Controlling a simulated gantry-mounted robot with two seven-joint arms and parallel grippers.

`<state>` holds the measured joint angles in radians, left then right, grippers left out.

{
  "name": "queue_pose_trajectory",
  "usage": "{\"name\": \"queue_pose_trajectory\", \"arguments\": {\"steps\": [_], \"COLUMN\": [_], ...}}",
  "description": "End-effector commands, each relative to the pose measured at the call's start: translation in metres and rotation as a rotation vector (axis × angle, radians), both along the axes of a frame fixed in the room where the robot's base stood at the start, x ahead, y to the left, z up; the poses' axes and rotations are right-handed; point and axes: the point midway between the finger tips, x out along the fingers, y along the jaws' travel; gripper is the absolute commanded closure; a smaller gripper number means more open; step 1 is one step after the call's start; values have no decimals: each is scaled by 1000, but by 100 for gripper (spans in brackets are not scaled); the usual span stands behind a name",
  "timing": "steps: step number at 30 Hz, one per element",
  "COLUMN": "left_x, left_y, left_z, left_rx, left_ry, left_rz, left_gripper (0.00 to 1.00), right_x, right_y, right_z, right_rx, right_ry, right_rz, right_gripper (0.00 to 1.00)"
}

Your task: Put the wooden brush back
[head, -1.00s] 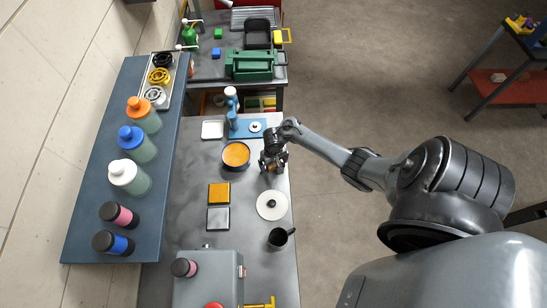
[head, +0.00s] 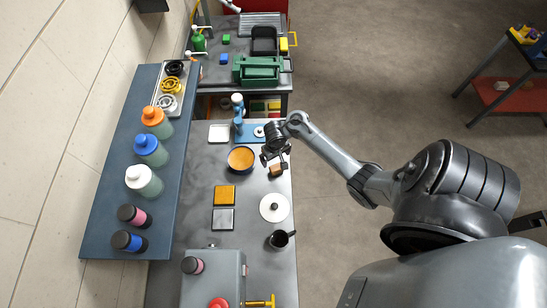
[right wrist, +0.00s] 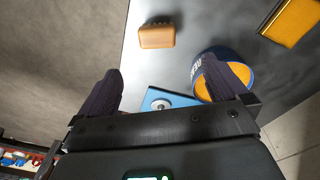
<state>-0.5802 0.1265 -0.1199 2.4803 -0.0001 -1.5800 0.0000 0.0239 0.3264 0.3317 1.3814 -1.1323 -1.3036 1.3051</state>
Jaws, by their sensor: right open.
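The wooden brush (head: 276,170) is a small brown block on the grey table, near its right edge. In the right wrist view the brush (right wrist: 157,36) lies beyond the fingertips, apart from them, with bare table around it. My right gripper (head: 274,157) is open and empty, just behind the brush in the head view. Its two dark fingers (right wrist: 161,72) stand wide apart in the wrist view. My left gripper is not in view.
A blue bowl with orange contents (head: 241,158) stands left of the brush. A blue base (head: 247,138) is behind it. A white round lid (head: 274,208) and a dark mug (head: 279,239) are in front. A shelf with bottles (head: 105,190) runs along the left.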

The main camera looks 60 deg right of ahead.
Motion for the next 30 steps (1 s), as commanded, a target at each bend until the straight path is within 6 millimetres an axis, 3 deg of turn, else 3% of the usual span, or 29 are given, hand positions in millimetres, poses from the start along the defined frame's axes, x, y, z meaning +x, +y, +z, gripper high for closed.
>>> {"name": "queue_pose_trajectory", "arguments": {"steps": [5,12,15,22,30], "left_x": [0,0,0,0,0], "left_y": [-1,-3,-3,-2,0], "left_z": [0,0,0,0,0], "left_rx": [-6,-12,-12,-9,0], "left_ry": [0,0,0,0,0], "left_rz": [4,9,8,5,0], "left_gripper": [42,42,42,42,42], "right_x": [-11,-52,-73,-105,-110], "right_y": [52,150,180,215,220], "right_z": [20,88,120,169,178], "right_rx": [-109,-137,-108,-44,-30], "right_ry": [-56,-145,-180,-235,-245], "right_rz": [235,524,599,686,702], "right_gripper": [0,0,0,0,0]}}
